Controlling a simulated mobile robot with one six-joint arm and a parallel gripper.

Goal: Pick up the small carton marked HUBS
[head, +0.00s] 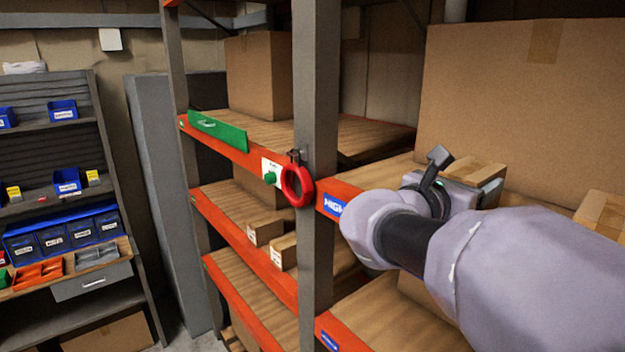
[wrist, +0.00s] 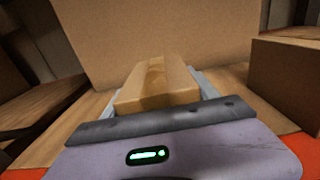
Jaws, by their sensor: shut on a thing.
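A small brown carton (wrist: 156,84) with a tape strip along its top sits between the fingers of my gripper (wrist: 157,88) in the wrist view. The gripper is shut on it. In the head view the same carton (head: 474,172) shows just beyond my gripper (head: 462,180), over the upper right shelf. No HUBS marking can be read on it, as its front is hidden by the gripper. I cannot tell whether it touches the shelf board.
A large carton (head: 530,105) stands right behind, and another small carton (head: 603,212) is to the right. A grey rack post (head: 318,120) with a red ring (head: 297,184) stands left of my arm. Smaller boxes (head: 265,230) sit on a lower left shelf.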

